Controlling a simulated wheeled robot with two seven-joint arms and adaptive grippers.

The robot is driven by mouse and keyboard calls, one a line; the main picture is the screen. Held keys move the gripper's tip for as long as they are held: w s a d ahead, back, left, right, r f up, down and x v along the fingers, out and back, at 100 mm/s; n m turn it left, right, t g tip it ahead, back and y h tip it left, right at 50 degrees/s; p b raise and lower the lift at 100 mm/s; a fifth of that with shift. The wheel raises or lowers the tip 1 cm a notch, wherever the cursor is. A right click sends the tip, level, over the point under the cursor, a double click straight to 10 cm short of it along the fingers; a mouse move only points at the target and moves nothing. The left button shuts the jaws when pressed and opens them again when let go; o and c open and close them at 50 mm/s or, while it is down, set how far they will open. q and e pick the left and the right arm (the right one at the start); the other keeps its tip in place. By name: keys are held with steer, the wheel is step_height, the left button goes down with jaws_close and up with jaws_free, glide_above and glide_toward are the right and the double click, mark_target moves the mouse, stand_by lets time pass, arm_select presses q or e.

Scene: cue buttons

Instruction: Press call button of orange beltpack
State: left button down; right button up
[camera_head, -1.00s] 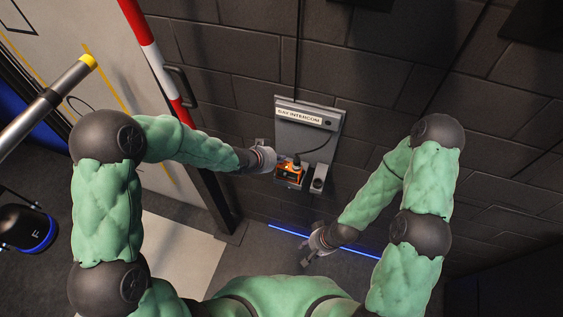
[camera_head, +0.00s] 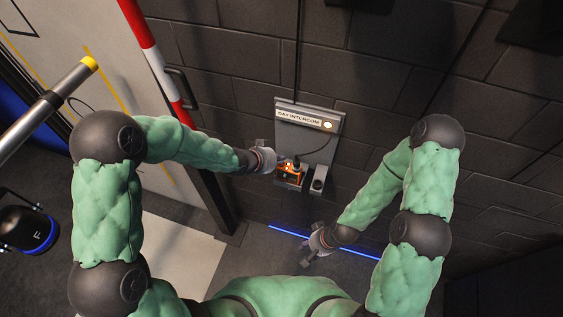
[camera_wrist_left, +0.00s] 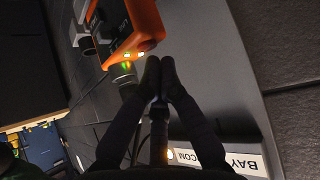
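The orange beltpack (camera_head: 297,178) sits on the grey wall panel (camera_head: 325,146) under the "BAY INTERCOM" label (camera_head: 298,117). Small lights glow on it in both views. In the left wrist view the beltpack (camera_wrist_left: 143,22) is at the top, with a cable connector beside the lights. My left gripper (camera_head: 275,168) is at the beltpack's left side. Its fingers (camera_wrist_left: 160,72) are together with nothing between them, close to the lit edge; contact cannot be told. My right gripper (camera_head: 308,258) hangs low, apart from the panel; its opening is too small to tell.
A round lamp (camera_head: 327,125) glows beside the label. A dark holder (camera_head: 318,184) is right of the beltpack, and a cable runs over the panel. A red and white post (camera_head: 155,58) and a door handle (camera_head: 180,87) stand to the left. A dark spotlight (camera_head: 24,228) is lower left.

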mark_target(279, 165)
arm_select(q)
steer(key=shift+r, duration=0.3)
step_height(279, 165, up, 5)
steer(key=p, duration=0.5)
stand_by(0.9)
steer(key=shift+f, duration=0.2)
steer(key=s+a+f+n+g+y, duration=0.1)
steer(key=s+a+f+n, duration=0.2)
steer(key=s+f, duration=0.3)
steer(key=s+a+f+n+g+y, duration=0.1)
steer(key=s+a+f+n+g, duration=0.1)
steer(key=s+a+f+n, duration=0.4)
steer(key=s+a+f+n+g, duration=0.1)
steer(key=s+f+n+g, duration=0.1)
steer(key=s+f, duration=0.35)
steer(key=s+a+f+n+g, duration=0.1)
steer(key=s+f+n, duration=0.15)
steer(key=s, duration=0.65)
step_height(279, 165, down, 17)
steer(key=w+d+m+b, duration=0.2)
steer(key=b, duration=1.6)
steer(key=shift+y, duration=0.3)
